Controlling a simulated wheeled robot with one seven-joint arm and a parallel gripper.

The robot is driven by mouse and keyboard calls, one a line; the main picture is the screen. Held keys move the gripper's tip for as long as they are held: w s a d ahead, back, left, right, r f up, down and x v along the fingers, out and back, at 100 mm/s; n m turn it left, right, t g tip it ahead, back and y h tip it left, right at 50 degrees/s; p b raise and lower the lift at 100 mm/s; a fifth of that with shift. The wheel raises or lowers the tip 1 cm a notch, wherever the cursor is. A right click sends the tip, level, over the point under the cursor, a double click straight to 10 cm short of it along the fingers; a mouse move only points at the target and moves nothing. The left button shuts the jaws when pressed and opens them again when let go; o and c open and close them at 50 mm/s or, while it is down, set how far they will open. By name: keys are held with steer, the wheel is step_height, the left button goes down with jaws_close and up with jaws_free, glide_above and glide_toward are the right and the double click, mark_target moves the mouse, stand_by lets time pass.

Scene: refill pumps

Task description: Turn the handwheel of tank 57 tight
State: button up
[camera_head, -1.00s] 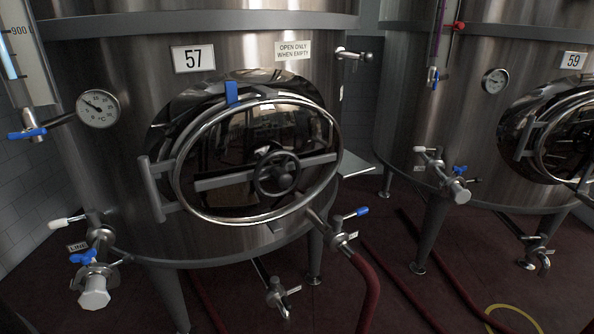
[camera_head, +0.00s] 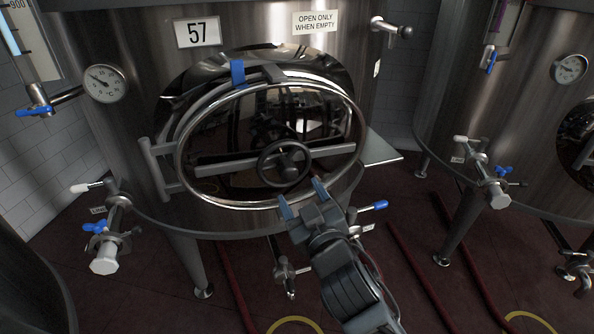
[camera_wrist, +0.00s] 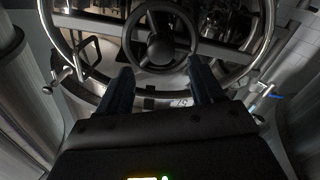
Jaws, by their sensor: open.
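Tank 57 (camera_head: 130,150) is a steel tank with a number plate (camera_head: 197,33). Its oval door (camera_head: 232,150) looks shut, with a crossbar (camera_head: 225,168) across it. The black handwheel (camera_head: 285,163) sits at the middle of the bar; it also shows in the wrist view (camera_wrist: 160,40), ahead of the fingers. My gripper (camera_head: 302,192) is open and empty, with blue-grey fingertips, just below the handwheel in the head view and apart from it. In the wrist view my gripper (camera_wrist: 158,85) points toward the wheel, with the door's rim between the fingers in the picture.
A valve with a blue handle (camera_head: 372,207) is right of my gripper. A shelf plate (camera_head: 385,150) juts out at the right. Hoses (camera_head: 235,285) lie on the dark red floor.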

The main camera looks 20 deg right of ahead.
mark_target(291, 177)
steer(key=w, duration=0.4)
steer(key=w+p, duration=0.1)
steer(key=w, duration=0.2)
steer(key=shift+w+d, duration=0.1)
steer(key=shift+d, duration=0.25)
steer(key=shift+c, duration=0.4)
jaws_close()
